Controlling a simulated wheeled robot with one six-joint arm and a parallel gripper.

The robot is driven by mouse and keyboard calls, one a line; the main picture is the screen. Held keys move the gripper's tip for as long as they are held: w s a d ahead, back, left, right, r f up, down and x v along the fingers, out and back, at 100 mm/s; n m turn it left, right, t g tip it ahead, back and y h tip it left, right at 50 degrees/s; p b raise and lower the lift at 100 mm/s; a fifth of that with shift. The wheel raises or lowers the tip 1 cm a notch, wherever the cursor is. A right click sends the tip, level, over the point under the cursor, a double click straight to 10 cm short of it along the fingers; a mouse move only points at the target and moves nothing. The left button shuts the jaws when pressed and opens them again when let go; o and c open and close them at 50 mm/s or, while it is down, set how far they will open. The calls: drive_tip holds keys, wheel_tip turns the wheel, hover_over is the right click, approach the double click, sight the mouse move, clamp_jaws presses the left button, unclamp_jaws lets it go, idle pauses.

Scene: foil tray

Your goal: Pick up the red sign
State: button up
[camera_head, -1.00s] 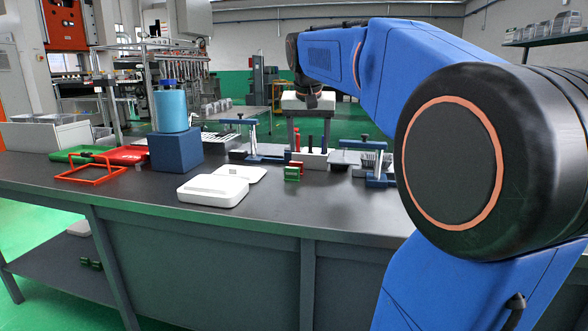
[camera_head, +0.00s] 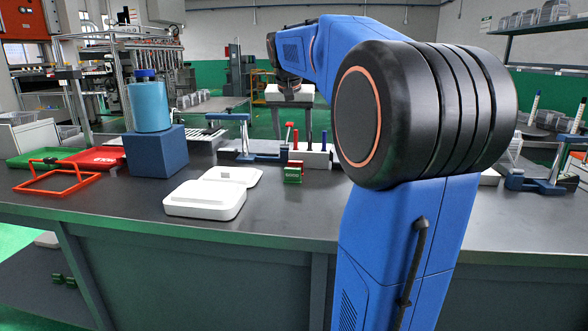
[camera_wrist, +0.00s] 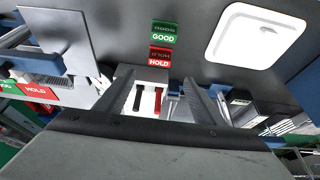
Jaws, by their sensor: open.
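A red sign reading HOLD (camera_wrist: 159,56) stands on the dark table in the wrist view, directly beside a green sign reading GOOD (camera_wrist: 164,32). In the head view the green sign (camera_head: 293,174) faces me, and only a thin red upper part of the red sign (camera_head: 295,163) shows behind it. A second red HOLD sign (camera_wrist: 36,91) is at the left of the wrist view. My gripper (camera_wrist: 157,80) is open and empty, its two fingers apart. A white block with pens shows between them. In the head view I cannot make out the fingers.
A white block holding pens (camera_head: 314,157) stands behind the signs. A red wire frame (camera_head: 50,191) and blue clamps (camera_head: 245,150) are also near.

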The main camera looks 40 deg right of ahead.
sight(296, 162)
drive_tip(key=x, duration=1.2)
drive_tip(key=shift+d+f, duration=0.15)
drive_tip(key=shift+f, duration=0.2)
drive_tip(key=shift+c, duration=0.5)
drive_tip(key=shift+s, duration=0.1)
drive_tip(key=c, duration=1)
